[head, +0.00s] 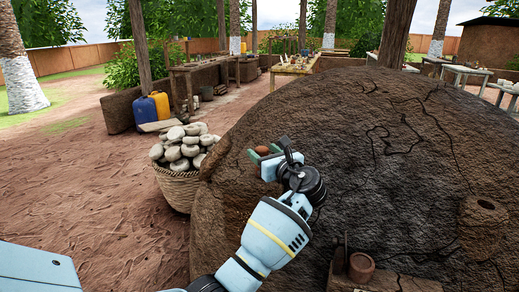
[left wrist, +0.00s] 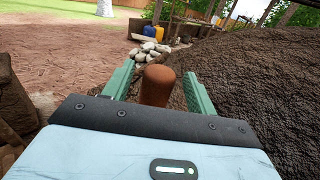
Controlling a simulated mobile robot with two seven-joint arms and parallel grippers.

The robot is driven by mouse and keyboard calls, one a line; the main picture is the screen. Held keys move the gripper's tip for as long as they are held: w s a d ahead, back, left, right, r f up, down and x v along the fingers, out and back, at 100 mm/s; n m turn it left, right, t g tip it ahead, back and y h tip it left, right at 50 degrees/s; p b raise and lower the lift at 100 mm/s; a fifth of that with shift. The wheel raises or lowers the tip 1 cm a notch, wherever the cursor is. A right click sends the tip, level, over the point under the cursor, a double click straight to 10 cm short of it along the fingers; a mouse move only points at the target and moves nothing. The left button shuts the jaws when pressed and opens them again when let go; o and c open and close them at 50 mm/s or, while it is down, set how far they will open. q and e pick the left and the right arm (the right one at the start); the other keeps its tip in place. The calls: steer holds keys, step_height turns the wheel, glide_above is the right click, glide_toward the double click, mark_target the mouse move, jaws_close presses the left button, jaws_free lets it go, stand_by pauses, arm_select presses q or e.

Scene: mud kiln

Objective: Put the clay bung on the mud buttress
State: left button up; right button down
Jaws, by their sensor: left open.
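The clay bung (head: 262,150) is a small reddish-brown piece at the left shoulder of the mud kiln. In the left wrist view the bung (left wrist: 157,86) stands upright between my fingers, with a gap on each side. My left gripper (head: 265,153) is open around it; its green fingers (left wrist: 159,82) do not touch it. The mud buttress seems to be the brown bulge (head: 218,190) on the kiln's left side. The bung's base is hidden, so I cannot tell what it rests on. My right gripper is not in view.
The large cracked mud dome (head: 370,140) fills the right side. A basket (head: 178,190) heaped with pale stones stands left of it. Bare ground at left is open.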

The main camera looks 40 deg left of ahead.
arm_select(q)
steer(key=v, duration=0.8)
steer(key=shift+d, duration=0.2)
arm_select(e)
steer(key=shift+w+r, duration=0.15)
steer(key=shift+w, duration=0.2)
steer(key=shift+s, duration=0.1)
